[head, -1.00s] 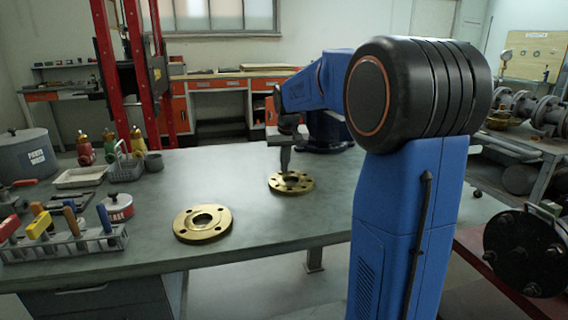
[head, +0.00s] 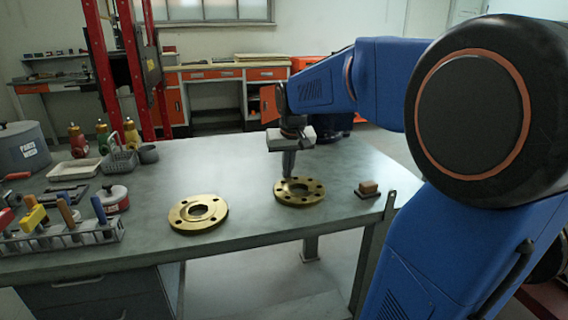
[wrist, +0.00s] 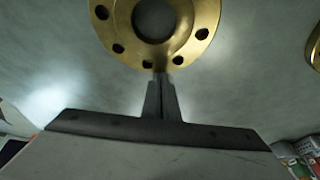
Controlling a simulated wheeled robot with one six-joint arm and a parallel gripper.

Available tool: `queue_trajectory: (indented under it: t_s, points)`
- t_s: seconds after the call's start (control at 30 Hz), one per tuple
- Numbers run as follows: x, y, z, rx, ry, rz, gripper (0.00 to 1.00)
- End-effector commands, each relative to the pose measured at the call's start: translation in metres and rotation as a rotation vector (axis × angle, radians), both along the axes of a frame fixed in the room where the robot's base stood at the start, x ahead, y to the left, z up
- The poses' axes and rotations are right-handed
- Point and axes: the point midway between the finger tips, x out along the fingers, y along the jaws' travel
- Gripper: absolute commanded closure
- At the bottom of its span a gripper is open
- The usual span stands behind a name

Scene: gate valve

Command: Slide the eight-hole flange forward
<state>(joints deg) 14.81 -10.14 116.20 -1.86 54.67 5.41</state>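The brass eight-hole flange (head: 299,191) lies flat on the grey table, right of a brass four-hole flange (head: 198,213). My gripper (head: 290,176) points down at the far side of the eight-hole flange, fingers together. In the wrist view the shut fingertips (wrist: 161,76) meet the rim of the eight-hole flange (wrist: 187,42); I cannot tell whether they touch it. Nothing is held between them. The four-hole flange shows only as a sliver at the right edge of the wrist view (wrist: 315,48).
A small brown-topped block (head: 368,188) sits near the table's right end. The tabletop (head: 262,222) between the eight-hole flange and the near edge is clear.

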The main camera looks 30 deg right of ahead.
Motion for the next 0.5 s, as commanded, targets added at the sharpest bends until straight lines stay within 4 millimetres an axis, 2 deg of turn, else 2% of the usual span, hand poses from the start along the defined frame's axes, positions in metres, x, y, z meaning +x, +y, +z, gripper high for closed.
queue_trajectory:
  t_s: [0.03,0.2,0.5]
  points:
    - [-0.009,0.003,-0.001,0.001,0.003,0.000,1.00]
    - [-0.027,0.009,-0.001,0.001,0.004,0.000,1.00]
    - [-0.032,0.011,-0.002,0.001,0.004,0.001,1.00]
